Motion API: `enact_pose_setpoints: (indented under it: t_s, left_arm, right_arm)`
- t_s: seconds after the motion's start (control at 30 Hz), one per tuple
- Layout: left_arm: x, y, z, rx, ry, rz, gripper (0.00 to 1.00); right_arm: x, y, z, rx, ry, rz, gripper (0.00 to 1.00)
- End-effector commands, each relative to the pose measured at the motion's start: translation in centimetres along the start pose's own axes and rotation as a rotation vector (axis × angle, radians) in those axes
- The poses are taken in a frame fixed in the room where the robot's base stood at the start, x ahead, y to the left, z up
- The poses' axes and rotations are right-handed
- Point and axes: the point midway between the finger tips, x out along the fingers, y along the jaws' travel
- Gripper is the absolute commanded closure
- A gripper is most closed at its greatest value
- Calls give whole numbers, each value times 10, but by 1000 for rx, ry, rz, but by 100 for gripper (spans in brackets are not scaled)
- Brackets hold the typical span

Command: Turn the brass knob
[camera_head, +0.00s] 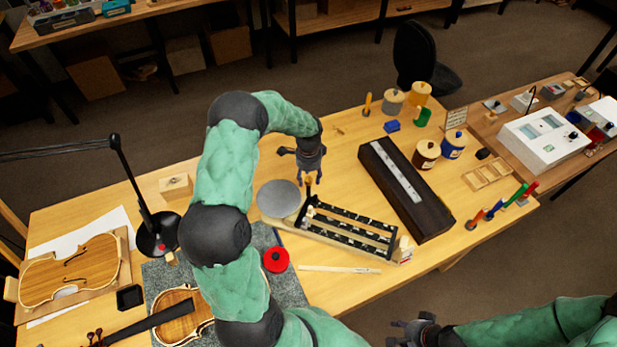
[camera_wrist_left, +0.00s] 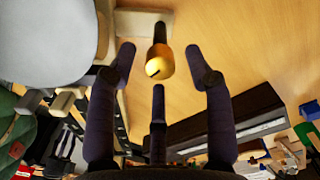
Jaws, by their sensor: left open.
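The brass knob (camera_wrist_left: 160,64) is a small golden cap with a dark slot, on a dark stem, in the left wrist view. My left gripper (camera_wrist_left: 160,72) is open, with its fingers spread around the knob's sides in that view; no contact shows. In the head view, my left gripper (camera_head: 308,178) points down just above the device with the black rails (camera_head: 350,228) and the grey round plate (camera_head: 278,199).
A long dark box (camera_head: 405,190) stands right of the device. A red round tin (camera_head: 276,260) and a pale stick (camera_head: 340,269) lie in front. Violin bodies (camera_head: 70,272) and a black lamp (camera_head: 157,235) are at left. Bare table lies behind the device.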

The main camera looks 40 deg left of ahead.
Motion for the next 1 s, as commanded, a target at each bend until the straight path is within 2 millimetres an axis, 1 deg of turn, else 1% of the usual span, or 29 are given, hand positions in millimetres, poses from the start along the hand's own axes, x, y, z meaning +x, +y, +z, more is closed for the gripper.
enact_pose_setpoints:
  t_s: [0.1, 0.37, 0.47, 0.5, 0.57, 0.83, 1.0]
  left_arm:
    - [4, -1, 0, -1, 0, -1, 48]
    - [5, 0, 0, -1, 0, -1, 48]
    - [5, 0, 0, -1, 0, -1, 73]
    - [5, 0, 0, -1, 0, -1, 85]
    - [5, 0, 0, -1, 0, -1, 100]
    - [5, 0, 0, -11, 0, -1, 100]
    - [6, 0, 0, -60, 0, -1, 100]
  right_arm:
    - [0, 0, 0, 0, 0, 0, 60]
    - [0, 0, 0, 0, 0, 0, 60]
    - [0, 0, 0, 0, 0, 0, 60]
    - [0, 0, 0, 0, 0, 0, 60]
    - [0, 0, 0, 0, 0, 0, 60]
    - [1, 0, 0, 0, 0, 0, 60]
    - [4, 1, 0, 0, 0, 0, 60]
